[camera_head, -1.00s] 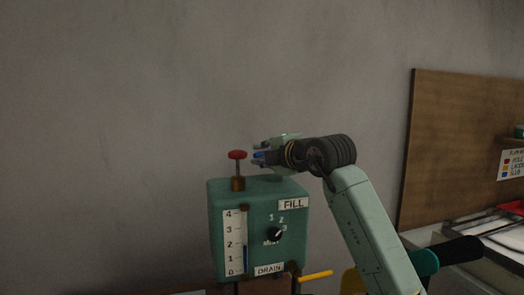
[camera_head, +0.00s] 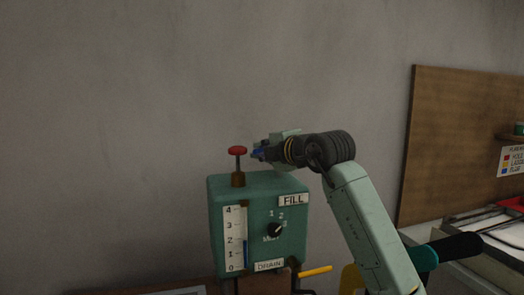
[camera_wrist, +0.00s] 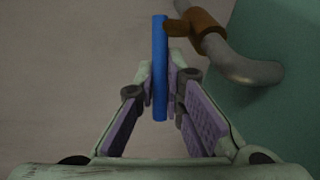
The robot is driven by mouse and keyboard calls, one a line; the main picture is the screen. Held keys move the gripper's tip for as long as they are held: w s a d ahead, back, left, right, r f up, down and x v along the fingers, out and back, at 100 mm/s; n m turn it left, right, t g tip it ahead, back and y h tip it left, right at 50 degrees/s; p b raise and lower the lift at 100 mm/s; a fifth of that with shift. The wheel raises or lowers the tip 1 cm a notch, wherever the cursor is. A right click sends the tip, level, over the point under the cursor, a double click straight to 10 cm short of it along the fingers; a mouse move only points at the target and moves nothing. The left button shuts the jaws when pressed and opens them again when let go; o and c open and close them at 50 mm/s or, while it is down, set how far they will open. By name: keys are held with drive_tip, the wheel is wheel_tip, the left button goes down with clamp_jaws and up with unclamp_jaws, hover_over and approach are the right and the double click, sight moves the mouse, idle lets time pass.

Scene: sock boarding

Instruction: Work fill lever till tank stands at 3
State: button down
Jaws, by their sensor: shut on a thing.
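The green tank box (camera_head: 285,222) stands left of my arm, with a FILL label at its upper right. The blue fill lever (camera_wrist: 159,35) stands between my fingers in the wrist view, beside a brown fitting on a grey pipe (camera_wrist: 248,68). My gripper (camera_wrist: 161,82) is shut on this lever. In the head view my gripper (camera_head: 261,152) is above the box, right of the red knob, and mostly hides the lever.
The red knob (camera_head: 237,150) stands on top of the box, close to my fingertips. A black dial (camera_head: 274,230), a DRAIN label (camera_head: 269,265) and a yellow lever (camera_head: 315,271) are lower down. A wooden board (camera_head: 460,140) stands at the right. The wall behind is bare.

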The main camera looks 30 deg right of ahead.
drive_tip(key=shift+w+a+f+m+h+b, duration=0.15)
drive_tip(key=shift+f+m+h+b, duration=0.35)
drive_tip(key=shift+b, duration=0.6)
drive_tip(key=h+b, duration=0.1)
drive_tip(key=b, duration=0.1)
drive_tip(key=shift+w+r+m+h+b, duration=0.1)
drive_tip(key=shift+w+m+h+b, duration=0.15)
drive_tip(key=shift+m+h+b, duration=0.15)
drive_tip(key=shift+w+r+m+g+h+b, duration=0.2)
drive_tip(key=shift+m+g+h+b, duration=0.25)
drive_tip(key=shift+b, duration=0.2)
drive_tip(key=shift+r+h, duration=0.15)
drive_tip(key=shift+h, duration=0.1)
drive_tip(key=c, duration=1.9)
unclamp_jaws()
drive_tip(key=shift+c, duration=0.2)
